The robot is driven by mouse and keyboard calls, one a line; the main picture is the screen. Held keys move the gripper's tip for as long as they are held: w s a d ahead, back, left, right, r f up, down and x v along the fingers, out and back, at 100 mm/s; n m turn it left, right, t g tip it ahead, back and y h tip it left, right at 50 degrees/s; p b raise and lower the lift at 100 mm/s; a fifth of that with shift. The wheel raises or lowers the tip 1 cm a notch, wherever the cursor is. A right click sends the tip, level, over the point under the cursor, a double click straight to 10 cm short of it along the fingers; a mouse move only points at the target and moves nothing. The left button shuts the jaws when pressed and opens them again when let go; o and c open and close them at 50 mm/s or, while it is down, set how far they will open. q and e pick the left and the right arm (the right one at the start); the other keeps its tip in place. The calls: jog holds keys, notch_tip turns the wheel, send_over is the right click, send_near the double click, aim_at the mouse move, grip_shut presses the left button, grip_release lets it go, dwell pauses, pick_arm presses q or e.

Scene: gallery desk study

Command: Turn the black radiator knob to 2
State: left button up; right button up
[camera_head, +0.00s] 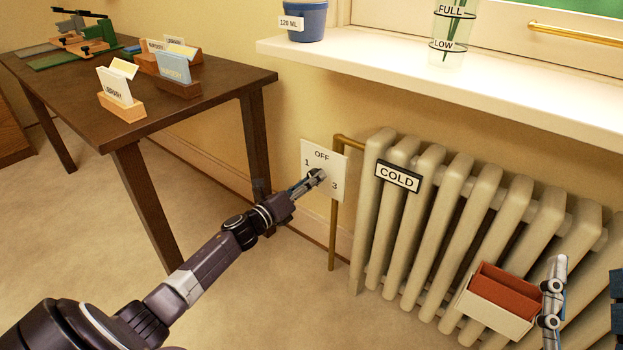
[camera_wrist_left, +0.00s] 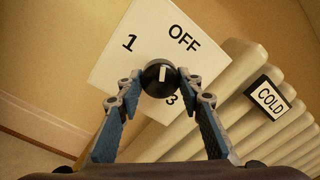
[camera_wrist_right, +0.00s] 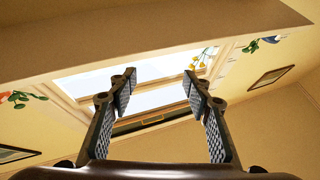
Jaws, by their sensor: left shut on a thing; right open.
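The black radiator knob (camera_wrist_left: 158,78) sits on a white dial plate (camera_wrist_left: 112,72) marked OFF, 1 and 3. The plate also shows on the wall in the head view (camera_head: 311,148). I see no 2; the gripper covers part of the plate. The knob's white mark points up in the left wrist view, between 1 and OFF. My left gripper (camera_head: 318,176) is shut on the knob, with a fingertip on either side; it also shows in the left wrist view (camera_wrist_left: 160,85). My right gripper (camera_wrist_right: 158,82) is open and empty, and shows at the right edge of the head view (camera_head: 556,288).
A cream radiator (camera_head: 430,210) with a COLD sign (camera_head: 398,177) stands right of the plate. A brass pipe (camera_head: 333,235) runs beside it. A red-and-cream box (camera_head: 480,318) is near my right gripper. A white sill (camera_head: 440,82) is above; a dark desk (camera_head: 200,110) stands left.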

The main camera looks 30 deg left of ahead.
notch_tip(320, 180, down, 19)
jog(key=d+g+h+p, duration=0.2)
jog(key=g+h+p, duration=0.15)
jog(key=g, duration=0.65)
pick_arm(q)
jog(key=n+y+p, duration=0.1)
jog(key=n+p, duration=0.2)
jog(key=n, duration=1)
jog(key=n+p, duration=0.3)
jog(key=n, duration=1.1)
jog(key=shift+r+y, duration=0.15)
jog(key=shift+y, duration=0.25)
pick_arm(e)
jog(key=s+d+f+g+h, duration=0.1)
jog(key=s+d+f+g, duration=0.2)
jog(key=s, duration=0.5)
jog(key=s+d+f+m+g+h, duration=0.1)
jog(key=s+d+f+g, duration=0.2)
jog(key=s+f+g, duration=0.3)
notch_tip(320, 180, down, 2)
jog(key=shift+s+g, duration=0.3)
jog(key=shift+s, duration=0.6)
jog(key=shift+d+h, duration=0.1)
jog(key=shift+h, duration=0.15)
